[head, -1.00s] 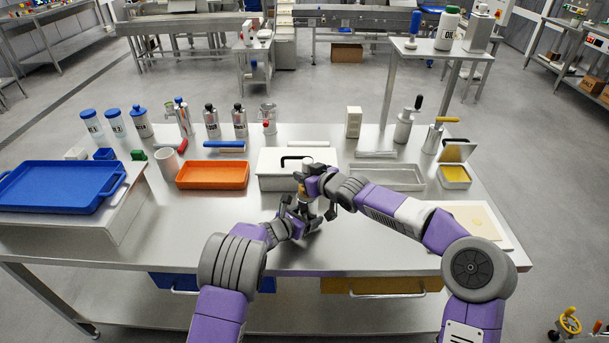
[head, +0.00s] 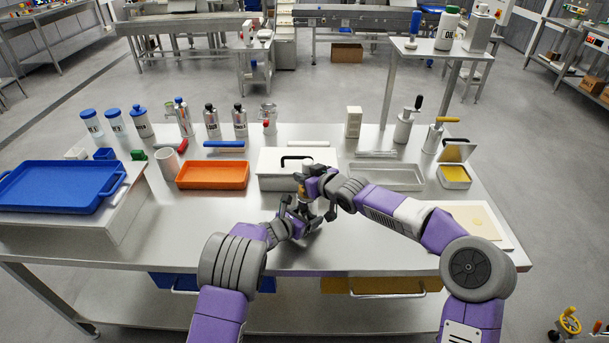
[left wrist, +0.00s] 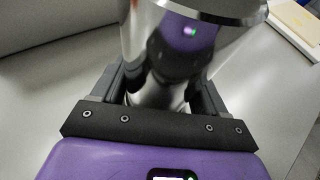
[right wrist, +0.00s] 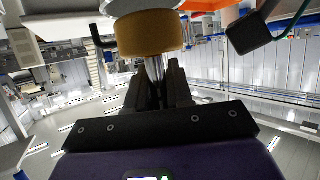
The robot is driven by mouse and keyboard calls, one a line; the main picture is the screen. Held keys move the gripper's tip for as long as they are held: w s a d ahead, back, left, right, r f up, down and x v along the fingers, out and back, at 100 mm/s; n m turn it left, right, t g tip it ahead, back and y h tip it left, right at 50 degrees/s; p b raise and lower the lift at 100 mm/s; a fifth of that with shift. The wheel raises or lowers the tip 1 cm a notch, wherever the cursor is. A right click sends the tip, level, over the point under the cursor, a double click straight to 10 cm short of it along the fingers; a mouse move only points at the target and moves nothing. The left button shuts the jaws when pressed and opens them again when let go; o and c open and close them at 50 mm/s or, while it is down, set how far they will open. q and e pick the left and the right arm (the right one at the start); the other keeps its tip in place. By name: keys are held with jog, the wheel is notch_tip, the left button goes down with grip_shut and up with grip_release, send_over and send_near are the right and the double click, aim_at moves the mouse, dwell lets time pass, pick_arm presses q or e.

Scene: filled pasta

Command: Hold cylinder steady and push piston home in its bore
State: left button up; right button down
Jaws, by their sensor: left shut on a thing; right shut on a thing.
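The cylinder is a shiny metal tube (left wrist: 140,35) with a bright rim, filling the top of the left wrist view. My left gripper (head: 303,214) is shut on it above the table's front middle. The piston shows in the right wrist view as a thin metal rod (right wrist: 155,68) with a tan, ring-like head (right wrist: 148,33). My right gripper (right wrist: 158,88) is shut on the rod. In the head view my right gripper (head: 312,186) is directly above the left one. The grippers hide most of both parts, so I cannot tell how deep the piston sits.
A white lidded box (head: 270,183) stands just behind the grippers. An orange tray (head: 212,186) is to the left and a grey metal tray (head: 386,187) to the right. A cream board (head: 470,222) lies at the right. The table front-left is clear.

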jog(key=shift+f, duration=1.15)
jog(key=shift+f, duration=0.3)
jog(key=shift+f, duration=0.85)
jog(key=c, duration=0.9)
grip_release()
jog(key=shift+f, duration=0.15)
jog(key=v, duration=1.2)
jog(key=shift+s, duration=0.1)
